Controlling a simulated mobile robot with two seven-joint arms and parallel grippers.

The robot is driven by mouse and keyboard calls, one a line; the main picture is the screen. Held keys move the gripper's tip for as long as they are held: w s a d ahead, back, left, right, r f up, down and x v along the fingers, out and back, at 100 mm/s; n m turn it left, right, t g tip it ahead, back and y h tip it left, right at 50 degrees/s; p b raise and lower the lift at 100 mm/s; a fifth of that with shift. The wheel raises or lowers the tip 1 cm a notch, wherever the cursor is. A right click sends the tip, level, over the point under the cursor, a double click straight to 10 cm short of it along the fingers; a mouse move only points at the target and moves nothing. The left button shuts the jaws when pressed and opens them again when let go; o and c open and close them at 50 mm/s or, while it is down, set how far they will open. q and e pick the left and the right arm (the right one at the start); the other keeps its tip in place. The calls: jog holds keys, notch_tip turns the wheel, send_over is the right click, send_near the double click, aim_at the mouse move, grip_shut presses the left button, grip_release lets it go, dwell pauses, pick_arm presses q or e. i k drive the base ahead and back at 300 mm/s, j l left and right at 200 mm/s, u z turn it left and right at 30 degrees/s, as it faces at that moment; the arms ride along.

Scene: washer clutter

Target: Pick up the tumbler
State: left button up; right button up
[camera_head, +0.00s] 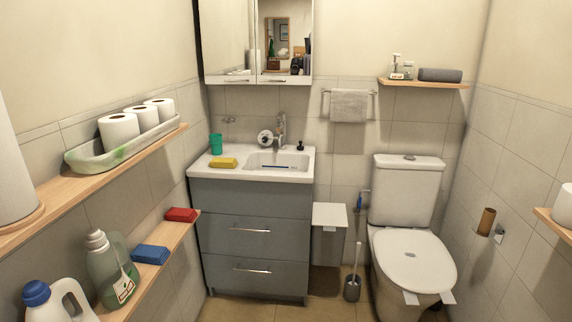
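A green tumbler (215,144) stands upright at the back left of the white sink top (206,172). A yellow sponge-like block (223,163) lies just in front of it.
The sink basin (279,162) and faucet (279,140) are right of the tumbler. A mirror cabinet (230,40) hangs above. At left, shelves hold toilet rolls (118,132), bottles (112,270) and red (181,214) and blue (150,254) blocks. A toilet (410,255) stands at right.

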aim_at(216, 141)
jog(key=i+l, duration=0.1)
jog(key=i, duration=2.25)
jog(key=j+u, duration=0.05)
jog(key=j, duration=0.05)
